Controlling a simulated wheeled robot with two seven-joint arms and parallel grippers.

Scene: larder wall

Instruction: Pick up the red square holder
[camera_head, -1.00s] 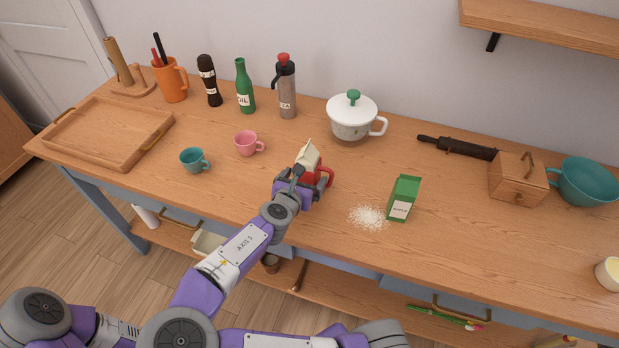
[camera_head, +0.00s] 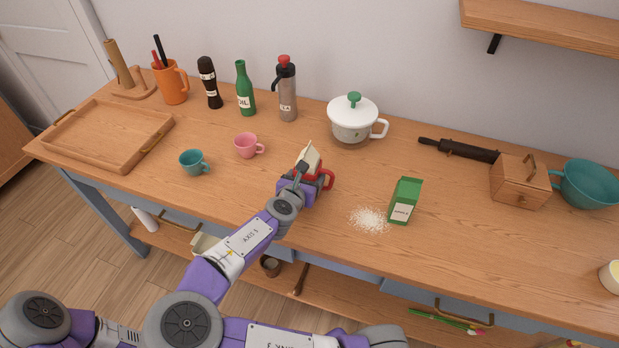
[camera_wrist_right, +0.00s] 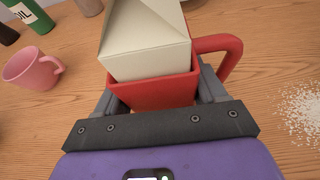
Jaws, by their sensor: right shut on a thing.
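The red square holder (camera_wrist_right: 152,93) is in the right wrist view, with a handle on its right side and a cream carton (camera_wrist_right: 146,40) standing in it. In the head view the holder (camera_head: 328,179) is mostly hidden by my right gripper (camera_head: 305,178), and the carton (camera_head: 310,157) rises above it. My right gripper (camera_wrist_right: 155,98) is shut on the holder, one finger on each side of its body. The holder looks upright and at table level; I cannot tell whether it touches the table. My left gripper is not in view.
A pink cup (camera_head: 247,145) and a teal cup (camera_head: 194,161) stand to the left. A green carton (camera_head: 405,201) and spilled white grains (camera_head: 368,219) lie to the right. A white lidded pot (camera_head: 353,122) stands behind.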

